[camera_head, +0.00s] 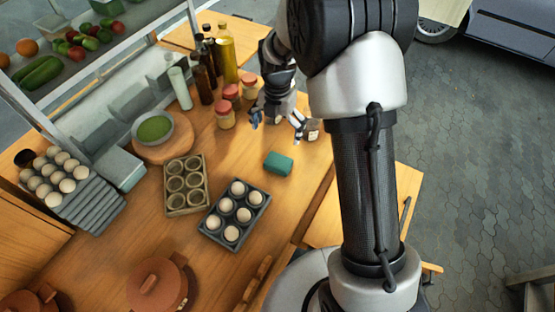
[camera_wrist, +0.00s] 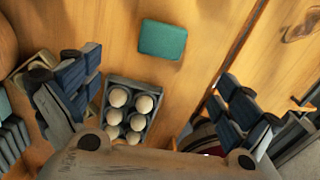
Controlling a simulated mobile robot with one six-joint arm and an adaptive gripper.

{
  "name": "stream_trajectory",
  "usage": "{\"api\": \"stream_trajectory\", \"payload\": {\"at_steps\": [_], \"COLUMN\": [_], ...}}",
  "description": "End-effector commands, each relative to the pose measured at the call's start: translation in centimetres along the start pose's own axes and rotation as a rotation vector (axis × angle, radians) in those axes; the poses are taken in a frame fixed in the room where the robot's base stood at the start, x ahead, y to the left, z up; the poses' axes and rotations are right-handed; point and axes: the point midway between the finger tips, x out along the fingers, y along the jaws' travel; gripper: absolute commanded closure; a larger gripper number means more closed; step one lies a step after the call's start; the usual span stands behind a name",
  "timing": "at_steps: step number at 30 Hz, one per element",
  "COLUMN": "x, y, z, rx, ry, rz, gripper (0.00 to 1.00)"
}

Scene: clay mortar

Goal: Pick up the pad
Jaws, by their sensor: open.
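The pad is a small teal block (camera_head: 278,163) lying flat on the wooden counter, just above the dark egg tray in the head view. In the wrist view the pad (camera_wrist: 163,40) is at the top middle, with bare wood around it. My gripper (camera_head: 277,122) is above the counter, a little beyond the pad in the head view. Its jaws are spread wide and empty; in the wrist view the two fingers (camera_wrist: 155,88) stand at left and right, with the pad ahead of them. The gripper does not touch the pad.
The dark egg tray (camera_head: 261,213) with several eggs stands near the pad, beside an empty carton (camera_head: 184,203). Red-lidded jars (camera_head: 226,119) and bottles (camera_head: 226,62) stand near my gripper. The counter's right edge is close to the pad.

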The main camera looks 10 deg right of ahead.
Motion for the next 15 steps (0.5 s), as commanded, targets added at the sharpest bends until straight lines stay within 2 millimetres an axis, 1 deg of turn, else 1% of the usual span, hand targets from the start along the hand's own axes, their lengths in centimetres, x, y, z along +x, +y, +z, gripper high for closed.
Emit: {"api": "stream_trajectory", "payload": {"at_steps": [1, 9, 12, 15], "x": [1.4, 7.4, 9.1, 10.3], "y": [-0.1, -0.2, -0.2, -0.1], "z": [-0.2, -0.2, -0.2, -0.1], "rx": [0.001, 0.003, 0.004, 0.004], "ry": [0.005, 0.004, 0.004, 0.002], "rz": [-0.004, -0.004, -0.003, -0.002], "gripper": [0.02, 0.02, 0.02, 0.02]}}
